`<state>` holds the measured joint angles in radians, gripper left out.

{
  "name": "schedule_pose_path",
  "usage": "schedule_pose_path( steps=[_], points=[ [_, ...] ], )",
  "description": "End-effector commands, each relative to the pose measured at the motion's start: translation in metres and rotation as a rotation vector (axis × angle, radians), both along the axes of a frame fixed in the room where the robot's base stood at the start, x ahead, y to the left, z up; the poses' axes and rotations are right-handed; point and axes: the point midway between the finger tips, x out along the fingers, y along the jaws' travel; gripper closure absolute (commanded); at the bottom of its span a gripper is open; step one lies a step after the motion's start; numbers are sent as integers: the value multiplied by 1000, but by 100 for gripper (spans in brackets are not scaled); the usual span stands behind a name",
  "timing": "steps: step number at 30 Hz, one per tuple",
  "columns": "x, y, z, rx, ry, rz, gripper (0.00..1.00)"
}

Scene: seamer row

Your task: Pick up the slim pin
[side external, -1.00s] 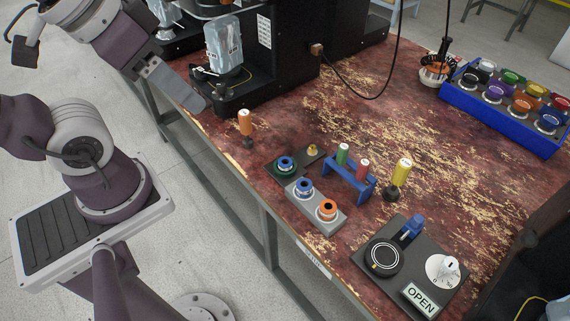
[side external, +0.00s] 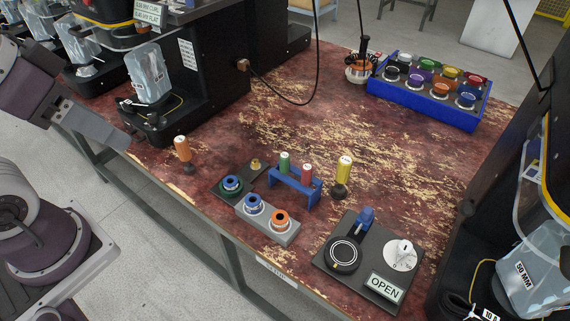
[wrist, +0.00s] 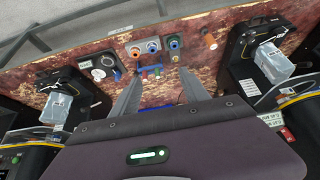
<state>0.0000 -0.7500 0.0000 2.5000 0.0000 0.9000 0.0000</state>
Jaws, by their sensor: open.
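Several coloured pins stand on the worn red table; none is marked as the slim one. A green pin (side external: 285,162) and a red pin (side external: 307,174) stand upright in a blue rack (side external: 292,186). A thicker yellow pin (side external: 344,170) stands on a dark round base to its right. An orange pin (side external: 182,149) stands on a dark base at the left edge. My gripper (wrist: 159,72) is open and empty in the wrist view, its fingers towards the rack (wrist: 151,71). In the side view it hangs at the left, apart from the pins.
A grey block (side external: 268,226) with blue and orange rings and a dark plate (side external: 221,189) lie before the rack. A dial panel marked OPEN (side external: 364,272) stands at front right. A blue tray (side external: 419,108) of coloured spools is behind. Black machines (side external: 200,85) flank the table.

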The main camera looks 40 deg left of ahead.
Motion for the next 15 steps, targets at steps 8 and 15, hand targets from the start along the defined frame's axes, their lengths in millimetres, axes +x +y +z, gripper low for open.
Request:
schedule_pose_path(
  steps=[8, 15],
  points=[
    [0, 0, 0, 0, 0, 0, 50],
    [46, -4, 16, -91, 70, 132, 50]
  ],
)
